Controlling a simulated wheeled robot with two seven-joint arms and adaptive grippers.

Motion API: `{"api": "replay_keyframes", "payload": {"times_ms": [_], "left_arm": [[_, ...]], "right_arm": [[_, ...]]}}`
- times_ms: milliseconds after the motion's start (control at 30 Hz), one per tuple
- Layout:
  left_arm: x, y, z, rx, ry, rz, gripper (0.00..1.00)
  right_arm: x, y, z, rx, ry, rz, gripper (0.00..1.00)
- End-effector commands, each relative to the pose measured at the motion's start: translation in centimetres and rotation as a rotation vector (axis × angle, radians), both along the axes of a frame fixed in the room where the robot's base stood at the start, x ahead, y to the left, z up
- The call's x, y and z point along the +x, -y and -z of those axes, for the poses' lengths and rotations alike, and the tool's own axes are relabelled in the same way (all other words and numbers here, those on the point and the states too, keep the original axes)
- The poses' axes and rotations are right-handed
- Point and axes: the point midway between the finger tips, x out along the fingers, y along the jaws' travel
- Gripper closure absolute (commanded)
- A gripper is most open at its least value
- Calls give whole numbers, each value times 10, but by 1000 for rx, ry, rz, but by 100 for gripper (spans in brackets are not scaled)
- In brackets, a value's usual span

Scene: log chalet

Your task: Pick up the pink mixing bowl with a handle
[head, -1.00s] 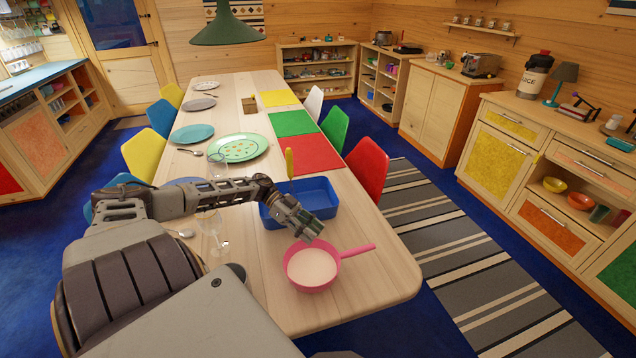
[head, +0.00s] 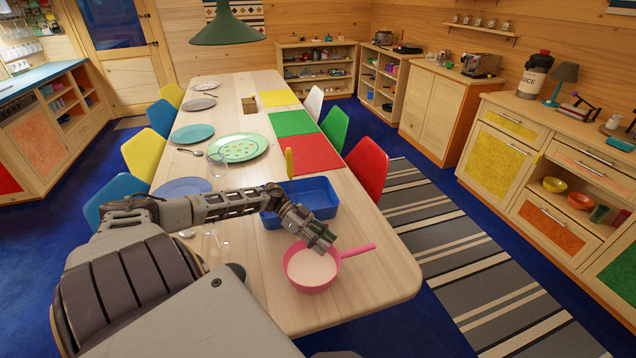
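The pink mixing bowl with a handle (head: 311,283) stands upright near the front end of the long wooden table. Its inside looks pale, and its handle (head: 358,250) points right and slightly back. My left gripper (head: 324,244) is above the bowl's back rim, close to the base of the handle. It points down toward the bowl, and I cannot see clear contact. The fingers are small and dark here, so their opening is hard to make out. My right gripper is not in view.
A blue tray (head: 326,203) sits just behind the bowl, under my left forearm. A wine glass (head: 216,238) stands left of it. Plates and red and green mats lie farther back. The table's front right corner (head: 398,280) is bare.

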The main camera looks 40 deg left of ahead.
Motion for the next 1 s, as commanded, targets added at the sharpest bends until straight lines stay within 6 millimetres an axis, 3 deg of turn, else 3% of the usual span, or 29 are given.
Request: {"api": "replay_keyframes", "payload": {"times_ms": [200,667,1000], "left_arm": [[3,13,5,-1,1,0,61],[3,14,5,0,1,0,61],[3,14,5,0,1,0,100]], "right_arm": [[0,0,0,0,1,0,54],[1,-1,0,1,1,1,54],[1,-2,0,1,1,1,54]]}}
